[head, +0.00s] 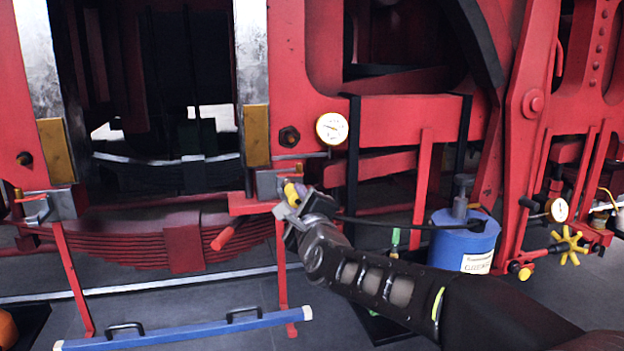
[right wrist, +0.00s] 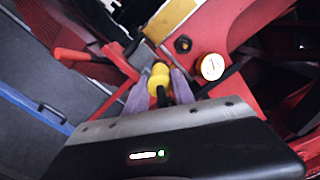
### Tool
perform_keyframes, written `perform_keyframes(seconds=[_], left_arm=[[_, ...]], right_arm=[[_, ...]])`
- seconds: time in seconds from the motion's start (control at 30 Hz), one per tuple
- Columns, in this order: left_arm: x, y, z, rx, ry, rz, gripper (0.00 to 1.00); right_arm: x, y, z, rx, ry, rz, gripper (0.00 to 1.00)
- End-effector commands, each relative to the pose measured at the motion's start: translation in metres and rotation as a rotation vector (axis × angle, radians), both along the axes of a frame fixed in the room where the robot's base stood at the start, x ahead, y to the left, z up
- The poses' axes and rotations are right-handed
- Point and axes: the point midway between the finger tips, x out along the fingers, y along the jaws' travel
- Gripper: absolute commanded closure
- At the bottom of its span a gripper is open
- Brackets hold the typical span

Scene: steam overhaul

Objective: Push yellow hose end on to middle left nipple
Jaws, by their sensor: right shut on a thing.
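The yellow hose end (head: 291,193) is held in my right gripper (head: 293,205), in front of a grey metal block (head: 267,184) on the red frame. In the right wrist view the yellow hose end (right wrist: 159,76) sits between the two fingers of my right gripper (right wrist: 160,84), and its black hose runs back below it. In the head view a black hose (head: 395,224) leads from near the gripper to the blue canister (head: 463,243). I cannot make out the nipple; the hose end and fingers may hide it. My left gripper is not in view.
A dial gauge (head: 332,128) is just above and right of the gripper. A red handle (head: 227,234) sticks out below left. A blue bar (head: 185,332) crosses low at the front. A yellow handwheel (head: 568,245) is at the far right.

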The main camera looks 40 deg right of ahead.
Motion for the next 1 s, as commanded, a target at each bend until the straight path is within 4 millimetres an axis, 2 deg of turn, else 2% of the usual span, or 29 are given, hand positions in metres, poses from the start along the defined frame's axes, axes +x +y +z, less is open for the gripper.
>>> perform_keyframes(seconds=[0.03,0.17,0.27,0.4,0.5,0.6,0.7,0.8,1.0], left_arm=[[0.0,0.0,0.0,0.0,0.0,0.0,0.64],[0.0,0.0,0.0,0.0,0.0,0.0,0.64],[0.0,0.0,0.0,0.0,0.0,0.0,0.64],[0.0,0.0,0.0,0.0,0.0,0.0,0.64],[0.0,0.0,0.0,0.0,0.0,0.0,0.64],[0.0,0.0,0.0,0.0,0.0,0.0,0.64],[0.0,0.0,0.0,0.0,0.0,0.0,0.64],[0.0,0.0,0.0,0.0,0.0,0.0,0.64],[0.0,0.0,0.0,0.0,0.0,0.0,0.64]], right_arm=[[0.006,0.005,-0.016,0.003,0.005,0.009,1.0],[0.021,0.023,-0.06,0.005,0.009,0.038,1.0],[0.032,0.046,-0.106,0.009,0.012,0.08,1.0],[0.04,0.095,-0.181,0.013,0.013,0.175,1.0],[0.036,0.133,-0.228,0.014,0.01,0.247,1.0],[0.027,0.163,-0.265,0.012,0.008,0.301,1.0],[0.02,0.181,-0.29,0.008,0.002,0.326,1.0],[0.014,0.191,-0.304,0.004,0.001,0.339,1.0],[0.012,0.196,-0.311,-0.001,-0.002,0.343,1.0]])
